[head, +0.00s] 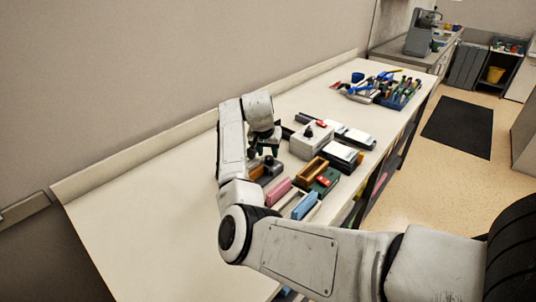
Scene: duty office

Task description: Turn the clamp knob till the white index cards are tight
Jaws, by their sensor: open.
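My gripper (267,152) hangs over the long pale counter (150,190), fingers pointing down and apart. Just below it stands a small dark grey and orange device (268,170) with a dark top that may be a knob; my arm and fingers partly hide it. I cannot tell whether the fingers touch it. I cannot tell which item holds the white index cards.
A brown open box (312,170), a green block with a red top (325,180), and pink (279,190) and blue (304,206) pieces crowd the area near my gripper. A blue tray of tools (402,95) sits farther back. The counter's left part is clear.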

